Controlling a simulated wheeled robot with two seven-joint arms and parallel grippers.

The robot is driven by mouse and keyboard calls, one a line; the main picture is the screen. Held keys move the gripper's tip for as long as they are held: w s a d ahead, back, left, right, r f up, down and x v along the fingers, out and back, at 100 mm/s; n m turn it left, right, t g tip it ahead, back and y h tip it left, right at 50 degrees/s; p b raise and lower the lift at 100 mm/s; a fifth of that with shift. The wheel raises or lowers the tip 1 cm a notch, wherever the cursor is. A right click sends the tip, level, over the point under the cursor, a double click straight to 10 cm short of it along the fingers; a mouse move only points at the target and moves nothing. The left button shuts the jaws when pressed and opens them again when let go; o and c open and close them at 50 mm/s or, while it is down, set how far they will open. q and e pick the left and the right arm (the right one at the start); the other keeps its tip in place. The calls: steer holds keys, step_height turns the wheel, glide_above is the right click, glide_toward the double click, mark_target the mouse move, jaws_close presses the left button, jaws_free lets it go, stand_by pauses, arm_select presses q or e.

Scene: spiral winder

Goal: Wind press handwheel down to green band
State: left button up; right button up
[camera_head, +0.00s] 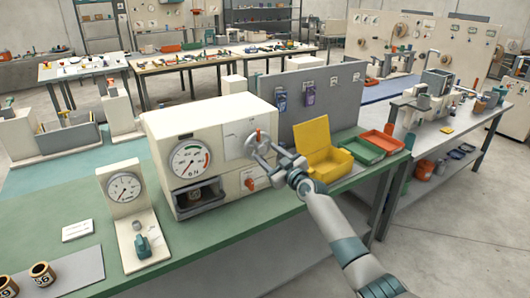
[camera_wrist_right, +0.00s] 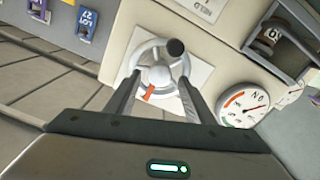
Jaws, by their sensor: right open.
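The press is a cream box (camera_head: 215,122) on the green bench, with a round dial (camera_head: 190,160) on its front. The dial carries a green and a red band and also shows in the wrist view (camera_wrist_right: 243,104); its needle lies outside the green there. The handwheel (camera_wrist_right: 158,75) is a pale spoked wheel with a dark knob and a red mark, on a light plate. My right gripper (camera_head: 264,148) is at the handwheel, partly covering it in the head view. Its fingers (camera_wrist_right: 158,98) are apart, one on each side of the wheel's lower part; contact cannot be told. My left gripper is out of view.
A red-orange switch (camera_head: 250,183) sits low on the press front. A yellow open box (camera_head: 325,150), a green tray (camera_head: 360,151) and a red tray (camera_head: 381,142) stand to the right. A smaller gauge stand (camera_head: 124,187) is at left. A grey panel (camera_head: 345,95) rises behind.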

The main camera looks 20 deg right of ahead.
steer(key=shift+x, duration=1.1)
steer(key=c, duration=1)
steer(key=shift+c, duration=0.2)
